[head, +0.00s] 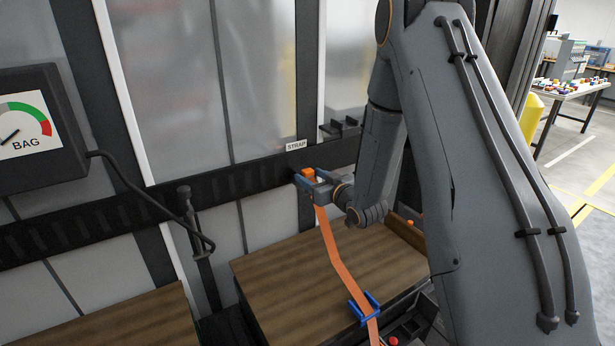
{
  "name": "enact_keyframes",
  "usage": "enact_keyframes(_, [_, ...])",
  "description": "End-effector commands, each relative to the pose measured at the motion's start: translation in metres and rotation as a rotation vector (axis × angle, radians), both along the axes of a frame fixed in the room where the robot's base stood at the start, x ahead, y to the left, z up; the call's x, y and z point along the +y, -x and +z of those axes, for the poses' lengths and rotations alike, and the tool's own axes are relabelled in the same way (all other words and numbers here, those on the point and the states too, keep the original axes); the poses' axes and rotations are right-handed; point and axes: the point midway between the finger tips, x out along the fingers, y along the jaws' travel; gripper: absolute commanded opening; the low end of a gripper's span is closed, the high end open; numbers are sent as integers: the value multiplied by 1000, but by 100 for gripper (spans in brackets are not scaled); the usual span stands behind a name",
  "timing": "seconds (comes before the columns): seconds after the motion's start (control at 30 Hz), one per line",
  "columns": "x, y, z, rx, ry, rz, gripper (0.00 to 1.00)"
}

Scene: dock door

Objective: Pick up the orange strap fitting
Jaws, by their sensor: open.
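The orange strap fitting (308,172) is in the middle of the head view, just below the STRAP label on the dark wall rail. My gripper (306,181) is at the fitting, its fingers open around or beside it. The fingers partly hide the fitting, and I cannot tell whether they touch it. An orange strap (333,246) hangs from the fitting area down over a brown wooden surface. It runs through a blue buckle-like piece (364,308) at the front edge.
A dark rail (232,181) crosses the wall. A BAG gauge (30,120) with a black hose is at the left. A dark bracket (340,128) sits right of the label. Wooden-topped blocks (285,270) stand below. A cluttered table (575,88) is far right.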

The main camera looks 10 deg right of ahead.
Motion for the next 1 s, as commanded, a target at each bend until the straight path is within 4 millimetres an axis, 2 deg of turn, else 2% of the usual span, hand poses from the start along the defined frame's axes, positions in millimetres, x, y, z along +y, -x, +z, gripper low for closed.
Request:
enact_keyframes(0.23, [0,-2,0,0,0,0,48])
enact_keyframes(0.27, [0,-2,0,0,0,0,45])
enact_keyframes(0.5, [1,-2,0,0,0,0,5])
enact_keyframes(0.53, [1,-2,0,-1,0,0,2])
enact_keyframes(0.83, [1,-2,2,-1,0,0,2])
enact_keyframes(1.0, [1,-3,11,-3,0,0,2])
